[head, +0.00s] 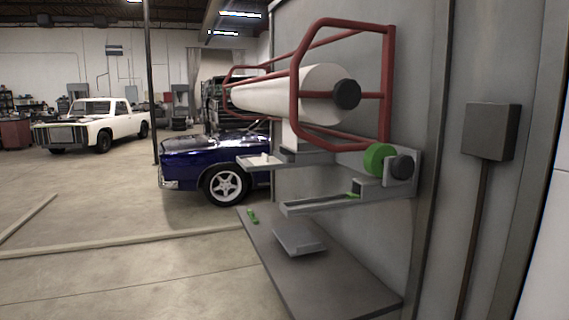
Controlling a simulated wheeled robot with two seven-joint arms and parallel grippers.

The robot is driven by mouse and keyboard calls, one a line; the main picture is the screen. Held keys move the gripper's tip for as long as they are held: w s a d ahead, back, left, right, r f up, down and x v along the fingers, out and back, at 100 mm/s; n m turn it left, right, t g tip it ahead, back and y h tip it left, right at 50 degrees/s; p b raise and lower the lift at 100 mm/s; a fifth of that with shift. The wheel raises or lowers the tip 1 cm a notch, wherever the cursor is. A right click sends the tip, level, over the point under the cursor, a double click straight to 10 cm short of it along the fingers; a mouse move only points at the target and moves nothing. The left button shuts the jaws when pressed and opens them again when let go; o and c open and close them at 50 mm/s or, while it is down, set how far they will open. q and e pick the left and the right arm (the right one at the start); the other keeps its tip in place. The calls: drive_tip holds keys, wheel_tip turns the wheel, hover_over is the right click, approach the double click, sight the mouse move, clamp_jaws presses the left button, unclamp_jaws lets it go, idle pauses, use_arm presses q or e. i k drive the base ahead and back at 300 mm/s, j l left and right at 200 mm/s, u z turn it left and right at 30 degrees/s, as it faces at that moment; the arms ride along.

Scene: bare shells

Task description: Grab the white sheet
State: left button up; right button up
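A large white roll (280,93) lies across a red tube frame (387,100) fixed to the grey wall, with a black end cap facing me. A short white piece (291,135) shows under the roll, above a grey shelf; it may be the loose end of the white sheet, but I cannot tell. Neither of my grippers is in view.
Below the roll are a grey shelf (330,204) and a green roll (378,159). A dark grey table (345,286) holds a grey tray (299,240) and a small green item (252,216). A wall box (490,131) is at right. The left floor is mostly clear.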

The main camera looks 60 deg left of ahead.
sight(266, 159)
drive_tip(key=i+u, duration=0.1)
drive_tip(key=u, duration=0.25)
drive_tip(key=l+u, duration=0.15)
drive_tip(key=u, duration=0.2)
drive_tip(key=i+l+u, duration=0.1)
drive_tip(key=u, duration=1.55)
drive_tip(key=i+j+z, duration=0.45)
drive_tip(key=i+j, duration=0.2)
drive_tip(key=i, duration=0.15)
drive_tip(key=i+j+z, duration=0.45)
drive_tip(key=i+j, duration=0.25)
drive_tip(key=j, duration=0.2)
drive_tip(key=i+j+z, duration=0.1)
drive_tip(key=j+z, duration=0.4)
drive_tip(key=j, duration=0.8)
drive_tip(key=k+j+z, duration=0.1)
drive_tip(key=j+z, duration=0.35)
drive_tip(key=j, duration=0.85)
